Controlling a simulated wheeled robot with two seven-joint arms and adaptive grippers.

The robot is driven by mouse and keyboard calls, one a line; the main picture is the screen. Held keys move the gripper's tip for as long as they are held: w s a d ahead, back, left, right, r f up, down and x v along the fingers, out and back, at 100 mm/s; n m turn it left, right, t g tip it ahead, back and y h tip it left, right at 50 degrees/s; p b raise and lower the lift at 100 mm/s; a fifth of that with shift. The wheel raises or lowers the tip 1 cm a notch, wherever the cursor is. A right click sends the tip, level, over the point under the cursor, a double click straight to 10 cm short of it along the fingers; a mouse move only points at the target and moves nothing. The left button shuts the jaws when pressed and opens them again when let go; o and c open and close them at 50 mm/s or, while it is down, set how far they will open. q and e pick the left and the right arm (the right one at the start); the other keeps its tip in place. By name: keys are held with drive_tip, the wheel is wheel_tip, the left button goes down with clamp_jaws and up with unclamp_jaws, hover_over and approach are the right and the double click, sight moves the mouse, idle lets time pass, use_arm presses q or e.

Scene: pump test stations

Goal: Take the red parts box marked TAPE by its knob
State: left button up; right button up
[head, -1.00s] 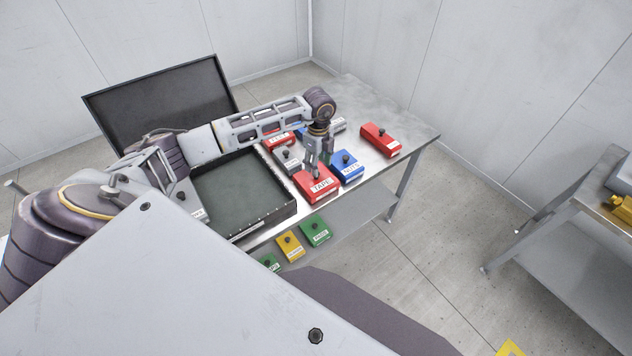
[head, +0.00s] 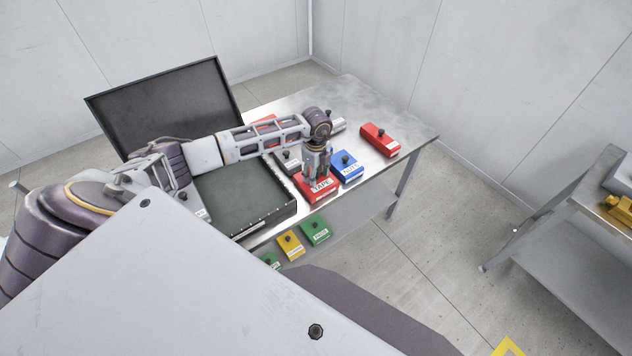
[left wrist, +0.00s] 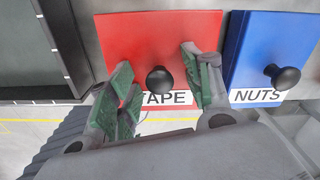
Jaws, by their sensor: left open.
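The red box marked TAPE (head: 322,190) lies on the metal table, right of the open black case. In the left wrist view the red TAPE box (left wrist: 140,40) fills the upper middle, and its black knob (left wrist: 159,80) stands near the label. My left gripper (head: 316,180) points down over the box. In the left wrist view the open left gripper (left wrist: 160,90) has its green-padded fingers on either side of the knob, with a gap to each side. The left finger covers part of the label. My right gripper is not in view.
The blue NUTS box (head: 347,168) lies close beside the TAPE box on the right; its knob (left wrist: 282,76) shows in the wrist view. Another red box (head: 380,140) lies farther right. The black case (head: 245,195) is left. Yellow (head: 290,244) and green (head: 315,230) boxes sit on a lower shelf.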

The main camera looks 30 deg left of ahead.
use_arm(q)
clamp_jaws()
idle(0.4)
drive_tip(key=shift+r, duration=0.15)
wheel_tip(320, 180, up, 8)
drive_tip(key=shift+r+b, duration=0.1)
drive_tip(key=shift+b, duration=0.65)
drive_tip(key=shift+r, duration=0.75)
drive_tip(key=shift+r, duration=0.1)
